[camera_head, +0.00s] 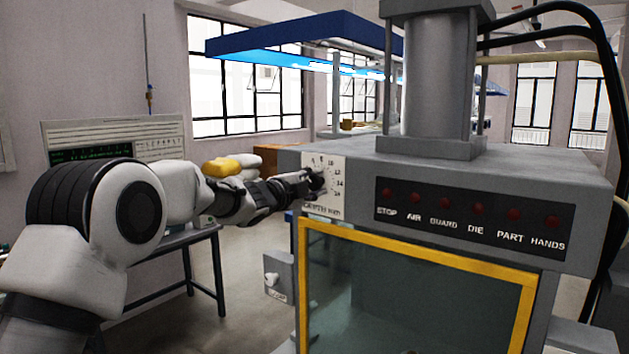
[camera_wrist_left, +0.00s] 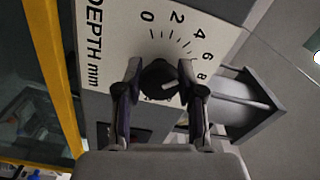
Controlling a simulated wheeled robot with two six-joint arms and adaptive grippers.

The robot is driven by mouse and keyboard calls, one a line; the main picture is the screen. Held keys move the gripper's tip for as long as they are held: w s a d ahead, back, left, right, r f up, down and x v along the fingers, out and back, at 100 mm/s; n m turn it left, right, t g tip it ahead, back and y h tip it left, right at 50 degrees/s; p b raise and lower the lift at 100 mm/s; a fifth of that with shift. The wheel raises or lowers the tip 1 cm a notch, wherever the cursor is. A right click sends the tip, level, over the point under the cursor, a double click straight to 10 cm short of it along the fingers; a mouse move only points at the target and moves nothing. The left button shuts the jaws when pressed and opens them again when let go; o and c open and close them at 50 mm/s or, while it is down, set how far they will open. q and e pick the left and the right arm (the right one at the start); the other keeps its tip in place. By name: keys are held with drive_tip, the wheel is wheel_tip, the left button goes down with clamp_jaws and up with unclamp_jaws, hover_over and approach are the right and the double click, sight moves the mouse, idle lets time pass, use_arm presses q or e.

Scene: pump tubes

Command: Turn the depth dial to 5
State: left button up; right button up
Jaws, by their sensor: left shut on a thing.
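The black depth dial (camera_head: 316,182) sits on a white scale plate (camera_head: 323,207) at the upper left corner of the grey press front. My left gripper (camera_head: 307,183) reaches it from the left and is shut on it. In the left wrist view the dial (camera_wrist_left: 160,79) is between the two fingers of my left gripper (camera_wrist_left: 160,78). A short white mark on the dial points right, towards the 6 and 8 side; the exact reading is unclear. Numbers 0 to 8 show there, and part of the scale is hidden. My right gripper is not in view.
A dark panel (camera_head: 470,216) with several red lamps is right of the dial. A yellow-framed guard window (camera_head: 415,248) lies below it. A small grey box with a white knob (camera_head: 271,279) is at the lower left of the press. A table stands behind my left arm.

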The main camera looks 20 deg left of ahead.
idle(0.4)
use_arm(q)
drive_tip(key=o, duration=1.2)
drive_tip(key=shift+c, duration=0.2)
drive_tip(key=shift+a, duration=0.1)
drive_tip(key=v, duration=1.1)
drive_tip(key=shift+s, duration=0.4)
drive_tip(key=shift+a+f, duration=0.1)
